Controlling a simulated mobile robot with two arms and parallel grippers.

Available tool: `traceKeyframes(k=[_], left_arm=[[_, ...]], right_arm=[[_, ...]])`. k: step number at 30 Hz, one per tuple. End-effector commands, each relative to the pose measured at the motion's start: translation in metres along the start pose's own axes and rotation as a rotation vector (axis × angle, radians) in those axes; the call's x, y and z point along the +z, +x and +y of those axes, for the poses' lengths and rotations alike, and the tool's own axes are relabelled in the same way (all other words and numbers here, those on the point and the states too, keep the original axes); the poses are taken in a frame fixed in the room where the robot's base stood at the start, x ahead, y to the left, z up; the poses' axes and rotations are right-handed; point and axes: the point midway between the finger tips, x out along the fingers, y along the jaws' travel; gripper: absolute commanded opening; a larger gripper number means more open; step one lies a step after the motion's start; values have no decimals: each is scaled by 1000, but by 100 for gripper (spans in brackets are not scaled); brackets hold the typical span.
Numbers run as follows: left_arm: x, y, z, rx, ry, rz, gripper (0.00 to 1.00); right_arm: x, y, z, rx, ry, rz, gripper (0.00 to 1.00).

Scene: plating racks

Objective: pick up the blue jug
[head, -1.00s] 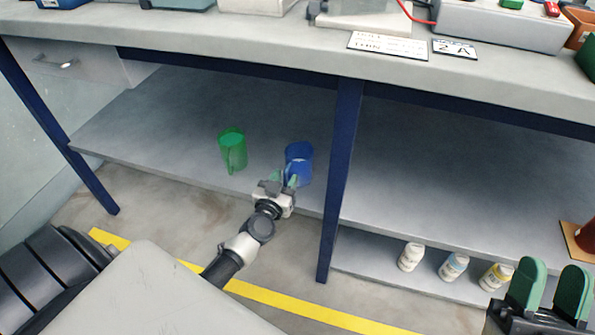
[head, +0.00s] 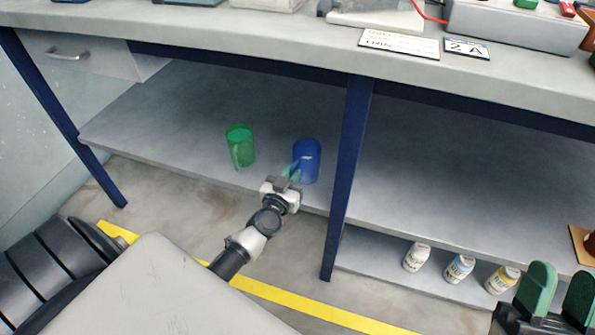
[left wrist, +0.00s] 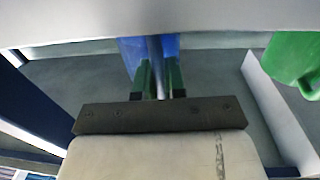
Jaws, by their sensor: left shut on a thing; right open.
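The blue jug (head: 308,160) is on the shelf under the bench, just left of the middle blue leg in the head view. My left gripper (head: 292,175) reaches in from the front and is shut on the jug's near side, apparently its handle. In the left wrist view the jug (left wrist: 135,52) stands beyond the green fingers (left wrist: 159,75), with a bluish upright bar between them. Whether the jug touches the shelf is hard to tell. My right gripper (head: 558,300) is open and empty at the lower right of the head view.
A green jug (head: 240,146) stands on the shelf left of the blue one. The blue leg (head: 347,180) is close on the right. Several bottles (head: 459,268) stand on a lower shelf. The bench top (head: 250,35) overhangs the shelf.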

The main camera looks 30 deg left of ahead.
Motion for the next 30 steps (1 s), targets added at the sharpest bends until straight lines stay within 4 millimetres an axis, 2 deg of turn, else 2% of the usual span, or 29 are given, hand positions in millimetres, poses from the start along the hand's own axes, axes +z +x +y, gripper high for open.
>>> traceKeyframes(k=[8, 13, 17, 24, 30], left_arm=[[-8, 0, 0, 0, 0, 2, 0], [-19, 0, 0, -1, -1, 2, 0], [-30, 0, 0, -1, -2, 2, 0], [-52, 0, 0, -1, -2, 2, 0], [-70, 0, 0, -1, -2, 3, 0]], right_arm=[[15, 1, 2, 5, -6, -133, 43], [36, -3, 6, 13, -14, -324, 43], [58, -13, 11, 24, -23, -535, 43], [92, -57, 21, 52, -34, -986, 43], [99, -108, 29, 81, -36, -1360, 43]])
